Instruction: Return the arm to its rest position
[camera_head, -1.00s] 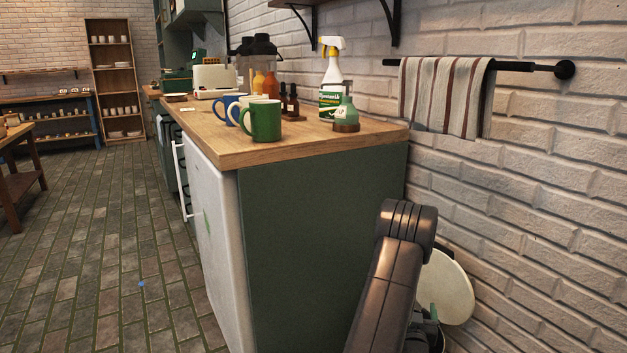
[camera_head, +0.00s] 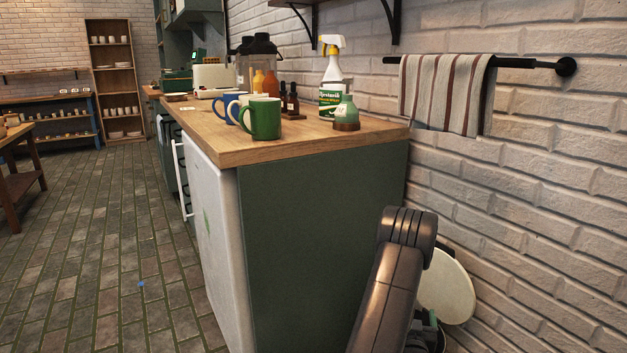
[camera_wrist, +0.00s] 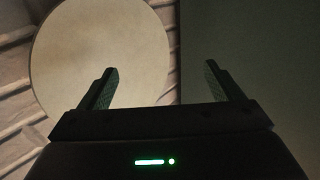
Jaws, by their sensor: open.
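My gripper (camera_wrist: 161,88) is open and empty in the wrist view, its two fingers apart. In front of it at the left is a pale round disc (camera_wrist: 100,40), with the dark side of the cabinet (camera_wrist: 250,50) at the right. In the head view my arm is folded low at the right of the cabinet (camera_head: 310,240), and its bent joint stands below the counter top. The round disc (camera_head: 447,288) shows beside the arm, near the brick wall.
The wooden counter (camera_head: 215,145) carries a green mug (camera_head: 263,119), a blue mug (camera_head: 236,109), a spray bottle (camera_head: 332,85) and several other bottles. A striped towel (camera_head: 445,92) hangs from a wall rail.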

